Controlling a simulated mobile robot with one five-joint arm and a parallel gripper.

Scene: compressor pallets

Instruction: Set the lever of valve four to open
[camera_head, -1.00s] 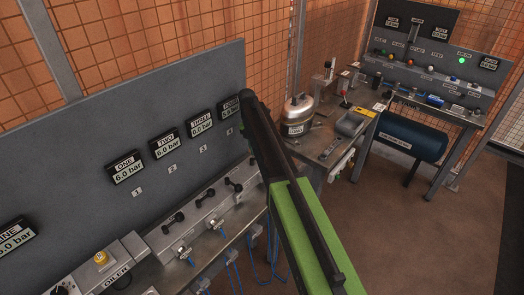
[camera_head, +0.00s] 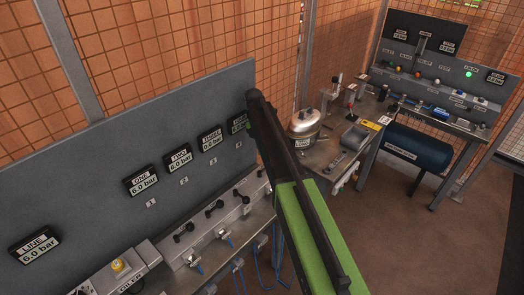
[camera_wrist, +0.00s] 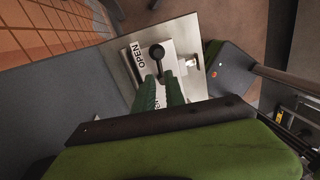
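In the wrist view, a black round-headed lever (camera_wrist: 157,52) stands on a pale valve plate (camera_wrist: 121,62) beside a white label reading OPEN (camera_wrist: 139,62). A second label is mostly covered by my fingers. My gripper (camera_wrist: 160,80) has two green fingers, apart, just below the lever's head in the picture. The lever's stem runs down toward the gap; I cannot tell whether the fingers touch it. In the head view, several black levers, such as this one (camera_head: 214,207), line the bench. My arm hides the gripper and part of the gauge FOUR (camera_head: 238,122).
The grey panel (camera_head: 75,170) carries gauges; ONE (camera_head: 142,181) and TWO (camera_head: 178,160) read 6.0 bar. A silver pot (camera_head: 305,124) stands on the bench beyond my arm. Blue hoses hang below the valves. The brown floor at right is clear.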

